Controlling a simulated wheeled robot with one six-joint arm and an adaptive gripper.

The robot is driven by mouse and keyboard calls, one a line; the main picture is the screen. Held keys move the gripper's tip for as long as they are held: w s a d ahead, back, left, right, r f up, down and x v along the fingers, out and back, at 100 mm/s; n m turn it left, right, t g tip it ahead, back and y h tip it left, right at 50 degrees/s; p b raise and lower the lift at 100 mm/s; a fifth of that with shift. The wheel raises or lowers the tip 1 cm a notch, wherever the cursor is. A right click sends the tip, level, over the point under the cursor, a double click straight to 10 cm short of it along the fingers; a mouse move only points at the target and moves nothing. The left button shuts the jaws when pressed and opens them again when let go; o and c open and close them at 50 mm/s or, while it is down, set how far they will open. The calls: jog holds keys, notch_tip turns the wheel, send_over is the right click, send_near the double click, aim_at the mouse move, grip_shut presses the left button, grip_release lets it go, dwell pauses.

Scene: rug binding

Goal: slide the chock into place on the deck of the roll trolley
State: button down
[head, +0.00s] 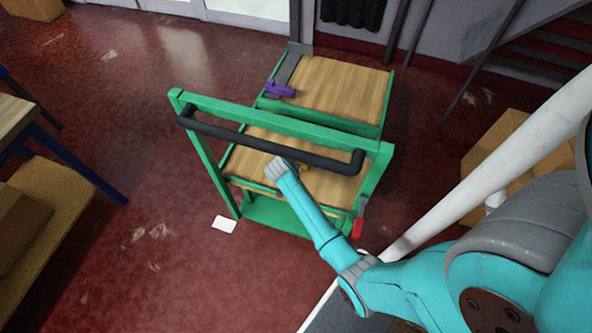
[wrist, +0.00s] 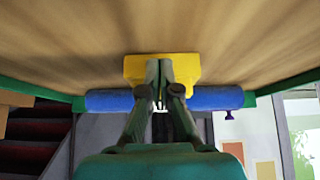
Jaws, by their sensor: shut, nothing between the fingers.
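The roll trolley (head: 188,130) has a green frame, wooden deck panels and a black bar across it. A yellow block, which looks like the chock (wrist: 188,68), is against the wooden deck (wrist: 60,40) in the wrist view. In the head view only a small bit of the yellow block (head: 304,167) shows behind my arm. My gripper (wrist: 159,72) is shut, with its fingertips at the middle of the block, overlapping it and not gripping it. Whether they touch it I cannot tell. In the head view my arm reaches under or past the black bar, and the fingertips are hidden.
A blue bar (wrist: 108,100) runs along the deck edge, its middle hidden by my fingers. A purple part (head: 280,89) sits at the far deck's left edge. A red-handled lever (head: 358,226) is at the near right.

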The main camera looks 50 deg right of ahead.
jog(key=shift+w+d, duration=0.4)
jog(key=shift+d, duration=0.6)
jog(key=shift+w+d, duration=0.35)
jog(key=shift+d, duration=0.65)
jog(key=shift+w+d, duration=0.4)
jog(key=shift+d, duration=0.6)
jog(key=shift+a, duration=0.15)
jog(key=shift+s+a, duration=0.3)
jog(key=shift+a, duration=0.35)
jog(key=shift+s+a, duration=0.25)
jog(key=shift+a, duration=0.4)
jog(key=shift+r, duration=4)
